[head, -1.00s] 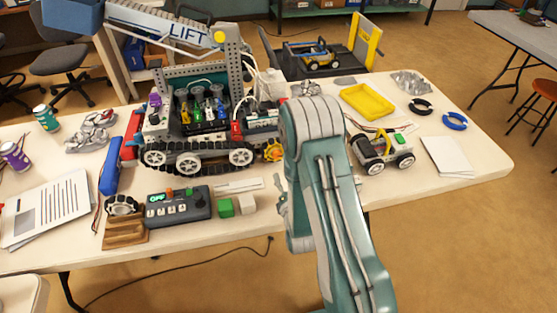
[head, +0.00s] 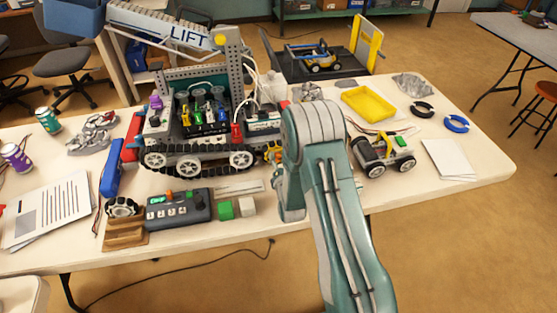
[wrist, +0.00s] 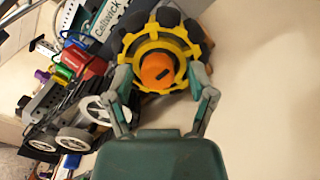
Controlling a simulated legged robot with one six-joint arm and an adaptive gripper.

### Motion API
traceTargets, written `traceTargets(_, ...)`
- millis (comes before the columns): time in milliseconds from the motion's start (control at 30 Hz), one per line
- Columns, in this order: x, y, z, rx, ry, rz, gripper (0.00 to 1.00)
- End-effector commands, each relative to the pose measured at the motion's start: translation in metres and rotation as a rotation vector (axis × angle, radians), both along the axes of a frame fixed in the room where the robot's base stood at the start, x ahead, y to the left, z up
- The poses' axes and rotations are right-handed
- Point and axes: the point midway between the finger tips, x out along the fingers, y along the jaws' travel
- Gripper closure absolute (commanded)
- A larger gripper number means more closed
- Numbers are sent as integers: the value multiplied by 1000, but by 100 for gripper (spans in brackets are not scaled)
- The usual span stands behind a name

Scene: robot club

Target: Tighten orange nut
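The orange nut (wrist: 158,71) is round with a dark slot-like mark and sits at the centre of a yellow wheel (wrist: 143,45) with black tread blocks. My gripper (wrist: 158,76) is open in the wrist view, one finger on each side of the nut. Gaps show between the fingertips and the nut; whether they touch the yellow wheel I cannot tell. In the head view my arm hides most of the wheel and the nut. Only a bit of the wheel (head: 272,153) shows left of the arm, at the right end of the tracked robot (head: 195,158).
The table's front edge is below my gripper.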

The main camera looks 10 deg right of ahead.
Motion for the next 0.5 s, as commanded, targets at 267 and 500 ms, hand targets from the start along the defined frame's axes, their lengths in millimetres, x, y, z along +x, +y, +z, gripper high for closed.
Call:
traceTargets(267,0,0,0,0,1,0,100)
traceTargets(500,0,0,-1,28,2,-1,100)
